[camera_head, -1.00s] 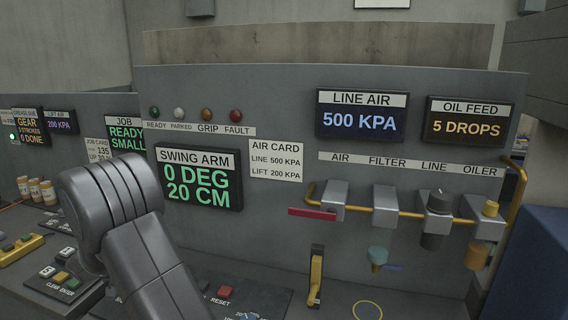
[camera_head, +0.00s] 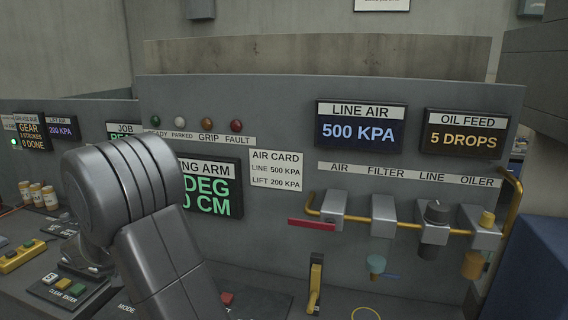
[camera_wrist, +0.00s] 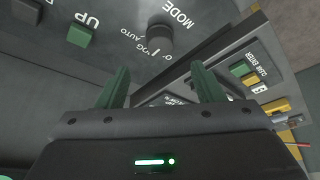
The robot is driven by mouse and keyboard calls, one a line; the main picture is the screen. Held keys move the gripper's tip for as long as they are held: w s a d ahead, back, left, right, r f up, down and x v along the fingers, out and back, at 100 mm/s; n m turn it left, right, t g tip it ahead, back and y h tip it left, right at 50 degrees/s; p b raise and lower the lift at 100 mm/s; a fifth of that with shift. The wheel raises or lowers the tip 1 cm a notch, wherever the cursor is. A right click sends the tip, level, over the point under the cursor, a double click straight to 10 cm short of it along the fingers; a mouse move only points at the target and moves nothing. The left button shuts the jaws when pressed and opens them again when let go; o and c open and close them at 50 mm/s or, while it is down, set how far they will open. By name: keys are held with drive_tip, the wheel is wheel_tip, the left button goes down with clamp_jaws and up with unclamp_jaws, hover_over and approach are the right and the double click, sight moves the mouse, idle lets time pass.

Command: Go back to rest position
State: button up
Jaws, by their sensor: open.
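My gripper (camera_wrist: 162,90) shows in the wrist view with its two green fingers spread apart and nothing between them. Beyond the fingers lies a dark panel with a MODE knob (camera_wrist: 159,38) and a green UP button (camera_wrist: 80,34). In the head view only my grey arm shows, at the lower left; my gripper is out of that picture. My arm covers part of the swing arm display (camera_head: 213,200).
The line air display (camera_head: 360,128) reads 500 KPA and the oil feed display (camera_head: 464,132) reads 5 DROPS. A red lever (camera_head: 312,224), a yellow-handled lever (camera_head: 315,283) and a yellow air pipe (camera_head: 405,224) stick out on the right. A keypad (camera_head: 66,287) lies left of my arm.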

drive_tip(key=shift+v, duration=1.55)
